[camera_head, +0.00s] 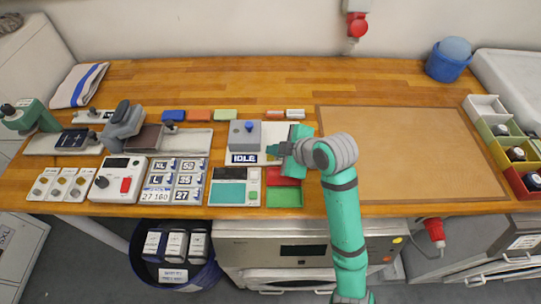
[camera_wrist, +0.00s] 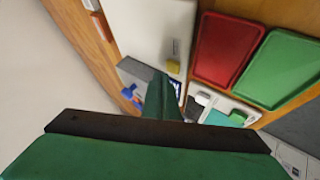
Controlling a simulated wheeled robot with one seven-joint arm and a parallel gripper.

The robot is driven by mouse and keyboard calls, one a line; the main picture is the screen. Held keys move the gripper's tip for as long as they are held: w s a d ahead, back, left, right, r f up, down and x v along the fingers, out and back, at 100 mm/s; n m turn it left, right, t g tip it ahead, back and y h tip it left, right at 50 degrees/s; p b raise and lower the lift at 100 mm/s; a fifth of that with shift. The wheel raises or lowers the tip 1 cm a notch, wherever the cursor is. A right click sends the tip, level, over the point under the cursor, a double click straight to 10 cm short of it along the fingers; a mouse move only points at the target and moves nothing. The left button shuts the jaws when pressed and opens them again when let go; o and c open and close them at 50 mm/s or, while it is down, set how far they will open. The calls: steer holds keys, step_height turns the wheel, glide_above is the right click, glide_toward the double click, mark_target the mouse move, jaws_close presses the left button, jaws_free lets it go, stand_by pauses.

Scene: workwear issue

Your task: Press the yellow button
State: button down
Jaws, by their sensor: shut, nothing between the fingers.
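A small yellow block (camera_wrist: 173,66), which looks like the yellow button, sits on a white panel (camera_wrist: 145,25) in the wrist view. In the head view my gripper hides that spot. My gripper (camera_head: 272,150) hangs over the white panel, just right of a grey box with a blue knob (camera_head: 248,127) and its IDLE display (camera_head: 243,158). In the wrist view my gripper's fingers (camera_wrist: 163,92) are together, empty, and point close to the yellow block. I cannot tell whether they touch it.
A red tray (camera_wrist: 225,48) and a green tray (camera_wrist: 282,68) lie beside the panel. A device with a teal pad (camera_head: 229,193) stands in front of the display. A brown mat (camera_head: 400,150) lies bare on the right. A yellow round spot (camera_head: 397,240) is on the cabinet front below.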

mark_target(273, 159)
steer(key=shift+f, duration=0.35)
steer(key=shift+f, duration=0.45)
stand_by(0.7)
steer(key=shift+r, duration=0.9)
steer(key=shift+r, duration=2.5)
